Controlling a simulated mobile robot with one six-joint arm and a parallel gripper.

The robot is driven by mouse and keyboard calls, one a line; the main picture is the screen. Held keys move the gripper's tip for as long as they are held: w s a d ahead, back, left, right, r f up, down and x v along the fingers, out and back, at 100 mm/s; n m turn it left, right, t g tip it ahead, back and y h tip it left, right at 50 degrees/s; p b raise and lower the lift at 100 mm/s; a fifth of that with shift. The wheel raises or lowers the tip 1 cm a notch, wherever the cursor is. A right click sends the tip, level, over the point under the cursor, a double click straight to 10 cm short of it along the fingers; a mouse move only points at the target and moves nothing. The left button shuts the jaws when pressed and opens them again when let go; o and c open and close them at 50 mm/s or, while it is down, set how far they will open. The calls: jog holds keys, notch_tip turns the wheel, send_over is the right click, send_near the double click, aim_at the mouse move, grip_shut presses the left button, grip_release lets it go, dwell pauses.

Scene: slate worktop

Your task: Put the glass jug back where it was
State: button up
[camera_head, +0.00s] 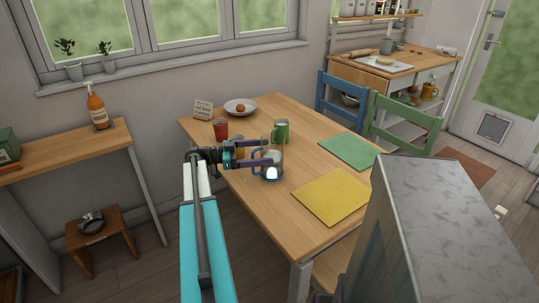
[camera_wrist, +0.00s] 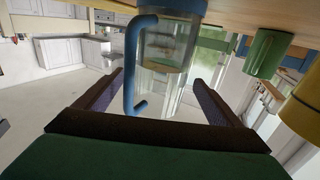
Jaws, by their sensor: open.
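The glass jug (camera_head: 272,166) with a blue handle stands upright on the wooden table near its front left edge. My gripper (camera_head: 254,154) is open and level with the jug, coming in from the left. In the wrist view, which is upside down, the jug (camera_wrist: 181,60) and its blue handle (camera_wrist: 132,62) lie between my two spread fingers (camera_wrist: 160,90). The fingertips overlap the jug's handle side in the head view; I cannot tell whether they touch it.
A green mug (camera_head: 281,131) stands just behind the jug, and a red cup (camera_head: 220,130) stands to the left. A plate (camera_head: 241,107) and a small sign (camera_head: 203,110) are at the back. A yellow mat (camera_head: 332,197) and a green mat (camera_head: 348,151) lie flat to the right.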

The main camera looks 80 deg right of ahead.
jog(key=b+v, duration=0.1)
jog(key=v, duration=0.7)
jog(key=shift+w, duration=0.15)
jog(key=shift+a, duration=0.1)
dwell(0.4)
